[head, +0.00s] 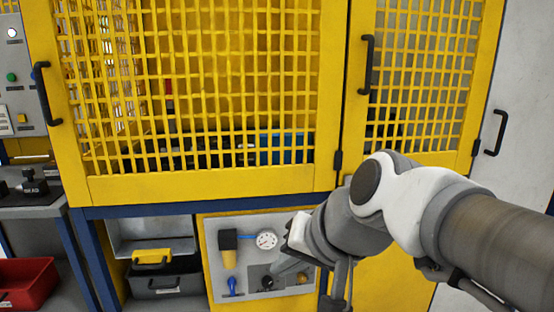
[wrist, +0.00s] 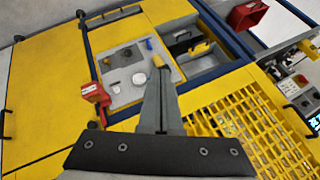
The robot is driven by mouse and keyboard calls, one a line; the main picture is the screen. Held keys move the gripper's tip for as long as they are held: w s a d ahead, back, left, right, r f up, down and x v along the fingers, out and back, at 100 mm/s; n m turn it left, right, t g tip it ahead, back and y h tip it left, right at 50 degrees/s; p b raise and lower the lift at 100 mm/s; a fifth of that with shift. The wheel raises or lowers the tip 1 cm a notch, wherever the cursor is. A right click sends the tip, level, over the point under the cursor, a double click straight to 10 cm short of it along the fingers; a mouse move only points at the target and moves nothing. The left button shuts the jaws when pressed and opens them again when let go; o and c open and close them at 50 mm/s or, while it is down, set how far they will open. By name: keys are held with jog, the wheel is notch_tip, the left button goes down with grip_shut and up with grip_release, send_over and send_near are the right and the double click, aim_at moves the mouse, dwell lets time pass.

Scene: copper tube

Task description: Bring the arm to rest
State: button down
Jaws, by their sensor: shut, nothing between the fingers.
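My gripper (head: 276,277) hangs at the end of my bent arm, in front of the lower grey panel (head: 222,290) of the yellow machine in the head view. In the wrist view my gripper (wrist: 161,72) points up the picture, with its fingers together and nothing between them. The elbow of my arm bulges in front of the yellow frame at the right. I cannot tell from these frames how far the fingertips are from the panel. No copper tube can be made out.
The panel carries a gauge (head: 266,240), a black-topped filter (head: 228,240) and a blue valve (head: 232,286). Yellow mesh doors (head: 200,90) with black handles stand above. A red bin (head: 27,283) and grey drawer (head: 165,282) are at the left.

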jog(key=s+d+f+n+h+p, duration=0.1)
jog(key=s+d+f+h, duration=0.1)
jog(key=s+d, duration=0.35)
jog(key=s+d+f+h+p, duration=0.1)
jog(key=s+d+f+h, duration=0.15)
jog(key=d, duration=0.55)
notch_tip(320, 180, up, 18)
jog(key=p, duration=1.7)
jog(key=shift+w+a+g, duration=0.15)
jog(key=shift+a+g, duration=0.15)
jog(key=shift+a, duration=0.05)
jog(key=shift+f, duration=0.1)
